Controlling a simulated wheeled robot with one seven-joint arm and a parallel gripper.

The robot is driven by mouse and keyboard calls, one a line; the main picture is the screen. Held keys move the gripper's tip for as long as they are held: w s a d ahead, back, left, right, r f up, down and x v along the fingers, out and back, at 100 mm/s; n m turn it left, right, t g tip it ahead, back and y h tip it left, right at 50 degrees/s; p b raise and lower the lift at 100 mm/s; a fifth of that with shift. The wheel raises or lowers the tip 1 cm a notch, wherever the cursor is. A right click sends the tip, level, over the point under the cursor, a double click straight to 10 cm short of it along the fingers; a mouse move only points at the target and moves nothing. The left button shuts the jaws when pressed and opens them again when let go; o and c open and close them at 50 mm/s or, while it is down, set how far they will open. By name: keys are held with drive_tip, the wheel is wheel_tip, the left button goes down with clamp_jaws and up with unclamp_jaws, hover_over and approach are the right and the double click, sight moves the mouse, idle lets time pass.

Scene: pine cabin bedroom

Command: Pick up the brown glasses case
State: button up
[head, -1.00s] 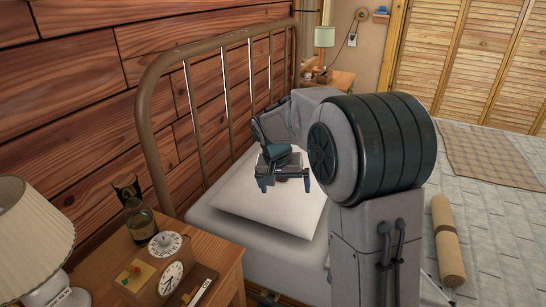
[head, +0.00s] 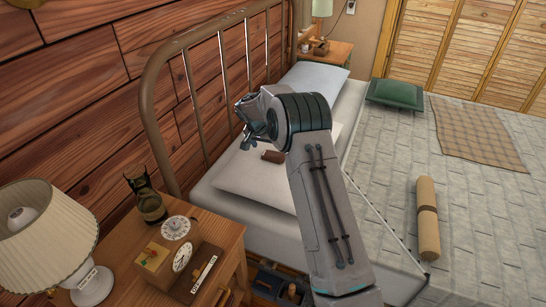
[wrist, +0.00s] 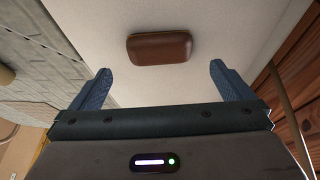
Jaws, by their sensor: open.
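The brown glasses case (head: 273,157) lies on the white pillow (head: 240,178) at the near end of the bed. In the wrist view the case (wrist: 160,48) is a rounded brown block, whole and unobstructed, beyond the fingertips and roughly centred between them. My gripper (wrist: 160,82) is open and empty, its two blue fingers apart and not touching the case. In the head view my gripper (head: 247,125) is above the pillow, partly hidden by my arm.
A metal bed frame (head: 150,120) stands along the wooden wall.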

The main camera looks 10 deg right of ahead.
sight(273, 154)
drive_tip(key=shift+p+x, duration=0.3)
drive_tip(key=shift+x, duration=3.2)
drive_tip(key=shift+c, duration=0.3)
drive_tip(key=c, duration=0.8)
